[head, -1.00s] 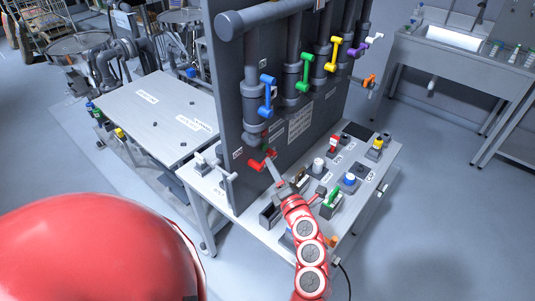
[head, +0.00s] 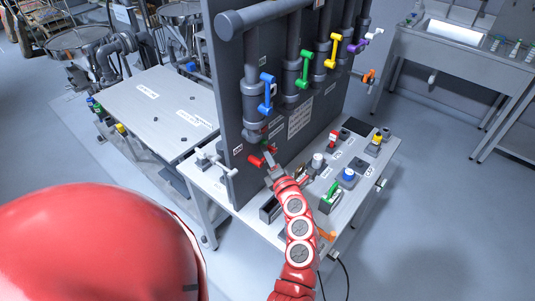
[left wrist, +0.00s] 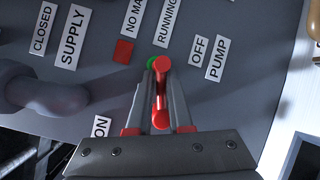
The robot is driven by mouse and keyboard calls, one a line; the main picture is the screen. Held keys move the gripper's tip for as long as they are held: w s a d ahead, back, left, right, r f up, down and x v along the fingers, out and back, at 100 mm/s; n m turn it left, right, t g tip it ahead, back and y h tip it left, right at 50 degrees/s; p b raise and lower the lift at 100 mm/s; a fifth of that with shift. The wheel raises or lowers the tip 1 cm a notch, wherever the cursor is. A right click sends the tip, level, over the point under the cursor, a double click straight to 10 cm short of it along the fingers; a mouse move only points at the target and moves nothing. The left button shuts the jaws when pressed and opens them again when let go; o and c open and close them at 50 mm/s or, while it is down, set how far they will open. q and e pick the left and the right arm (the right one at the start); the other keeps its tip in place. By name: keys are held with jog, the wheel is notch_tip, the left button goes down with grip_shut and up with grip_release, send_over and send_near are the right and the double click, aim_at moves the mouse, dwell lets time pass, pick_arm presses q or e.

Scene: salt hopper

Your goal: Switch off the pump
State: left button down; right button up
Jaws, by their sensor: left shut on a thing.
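The pump handle is a red lever (left wrist: 161,92) on the dark panel, and it also shows in the head view (head: 257,161). My left gripper (left wrist: 160,100) is shut on this lever, with one finger on each side of it. In the head view the left gripper (head: 271,168) is at the lower front of the panel. The PUMP label (left wrist: 217,60) and OFF label (left wrist: 198,50) are right of the lever in the wrist view. The ON label (left wrist: 101,127) is at lower left. My right gripper is not in view.
A green round spot (left wrist: 152,62) and a red square (left wrist: 123,51) sit near the lever. Blue (head: 267,92), green (head: 305,70) and yellow (head: 334,51) valve handles are above on pipes. The bench (head: 345,205) below holds several coloured controls.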

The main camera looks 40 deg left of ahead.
pick_arm(q)
jog(key=shift+r+p, duration=0.15)
jog(key=shift+p, duration=0.25)
jog(key=m+p, duration=0.1)
jog(key=p, duration=0.2)
jog(key=m+g+h+p, duration=0.1)
jog(key=p, duration=0.2)
jog(key=shift+w+f+m, duration=0.1)
jog(key=shift+f+m, duration=0.2)
jog(key=shift+m, duration=0.1)
jog(key=shift+a+f+g, duration=0.1)
jog(key=shift+f+g, duration=0.05)
jog(key=shift+g, duration=0.15)
jog(key=shift+f+m+p, duration=0.2)
jog(key=shift+m+p, duration=0.1)
jog(key=shift+f, duration=0.15)
jog(key=c, duration=0.9)
grip_release()
